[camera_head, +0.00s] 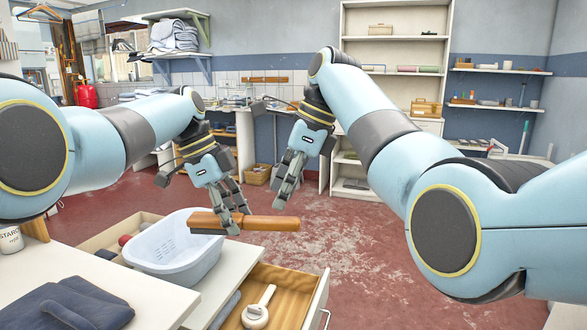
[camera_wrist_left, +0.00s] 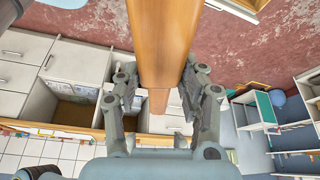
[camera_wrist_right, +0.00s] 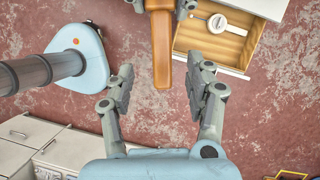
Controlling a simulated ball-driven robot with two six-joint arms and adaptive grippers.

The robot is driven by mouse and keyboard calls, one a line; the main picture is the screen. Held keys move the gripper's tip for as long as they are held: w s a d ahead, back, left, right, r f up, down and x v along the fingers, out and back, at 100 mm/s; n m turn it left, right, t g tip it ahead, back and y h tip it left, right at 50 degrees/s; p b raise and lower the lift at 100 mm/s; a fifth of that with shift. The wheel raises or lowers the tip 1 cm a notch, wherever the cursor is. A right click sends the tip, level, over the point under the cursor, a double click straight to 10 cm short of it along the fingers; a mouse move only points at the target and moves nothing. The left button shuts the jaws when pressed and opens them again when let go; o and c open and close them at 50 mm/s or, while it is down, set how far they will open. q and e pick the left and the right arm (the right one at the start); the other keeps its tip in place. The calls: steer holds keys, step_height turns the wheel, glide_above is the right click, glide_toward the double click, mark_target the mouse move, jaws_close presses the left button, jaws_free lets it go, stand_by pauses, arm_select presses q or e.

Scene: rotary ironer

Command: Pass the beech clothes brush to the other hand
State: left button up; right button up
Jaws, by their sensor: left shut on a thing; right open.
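The beech clothes brush (camera_head: 262,222) is an orange-brown wooden bar, held level in the air in the head view. My left gripper (camera_head: 231,222) is shut on it near the brush's left part. In the left wrist view the brush (camera_wrist_left: 166,45) runs between the closed fingers (camera_wrist_left: 158,105). My right gripper (camera_head: 284,195) is open and empty just above the brush's right half. In the right wrist view the brush's free end (camera_wrist_right: 162,65) points in between the spread right fingers (camera_wrist_right: 161,90), apart from both. The left fingers hide part of the brush.
A pale blue basket (camera_head: 170,262) stands on the white counter below the brush. An open wooden drawer (camera_head: 290,285) holds a white round-headed thing with a handle (camera_head: 258,308). Dark folded cloth (camera_head: 65,305) lies at front left. The red floor beyond is clear.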

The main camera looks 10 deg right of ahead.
mark_target(271, 219)
steer(key=x, duration=0.6)
steer(key=shift+a+f, duration=0.1)
steer(key=shift+f, duration=0.2)
jaws_close()
arm_select(q)
steer(key=o, duration=1.2)
